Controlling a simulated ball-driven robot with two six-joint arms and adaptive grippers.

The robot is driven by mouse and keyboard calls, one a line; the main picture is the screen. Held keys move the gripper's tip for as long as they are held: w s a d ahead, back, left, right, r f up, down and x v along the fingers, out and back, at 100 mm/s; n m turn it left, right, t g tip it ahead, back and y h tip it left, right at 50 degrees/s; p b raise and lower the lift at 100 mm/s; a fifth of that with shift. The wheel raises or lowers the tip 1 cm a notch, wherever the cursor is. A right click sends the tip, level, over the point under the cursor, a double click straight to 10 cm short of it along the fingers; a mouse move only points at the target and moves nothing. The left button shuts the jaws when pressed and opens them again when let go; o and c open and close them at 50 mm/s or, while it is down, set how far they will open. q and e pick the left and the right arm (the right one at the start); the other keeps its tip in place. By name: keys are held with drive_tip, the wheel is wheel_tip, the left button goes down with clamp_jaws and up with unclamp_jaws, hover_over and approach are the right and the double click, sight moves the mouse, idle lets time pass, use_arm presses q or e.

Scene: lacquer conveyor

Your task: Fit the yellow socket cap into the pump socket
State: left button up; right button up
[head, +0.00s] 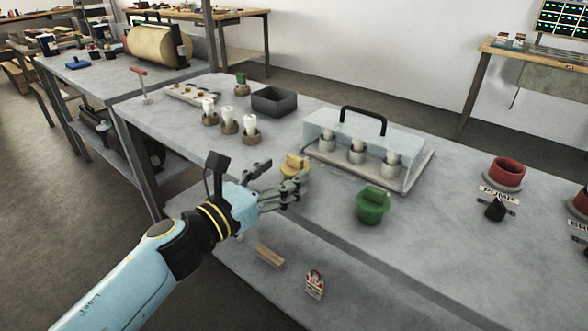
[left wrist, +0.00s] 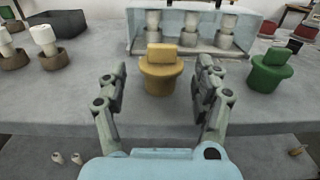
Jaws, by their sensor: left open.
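The yellow socket cap (head: 295,166) stands upright on the grey table near its front edge; it is a round plug with a raised grip tab. In the left wrist view the cap (left wrist: 162,75) is centred between my fingers. My left gripper (head: 283,178) is open, its fingers on either side of the cap and apart from it; the hand partly hides the cap in the head view. A red round socket (head: 507,172) on a grey base stands at the right, with a PUMP label (head: 499,192) in front. My right gripper is not in view.
A green cap (head: 373,206) stands close to the right of the yellow one. Behind is a clear cover (head: 338,128) with a black handle over several pale cylinders. White pegs in brown holders (head: 229,127) and a dark box (head: 274,101) stand left. A black knob (head: 495,209) is near PUMP.

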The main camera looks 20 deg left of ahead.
sight(293, 165)
use_arm(q)
drive_tip(key=x, duration=0.4)
drive_tip(key=shift+w+d+r, duration=0.15)
drive_tip(key=c, duration=0.9)
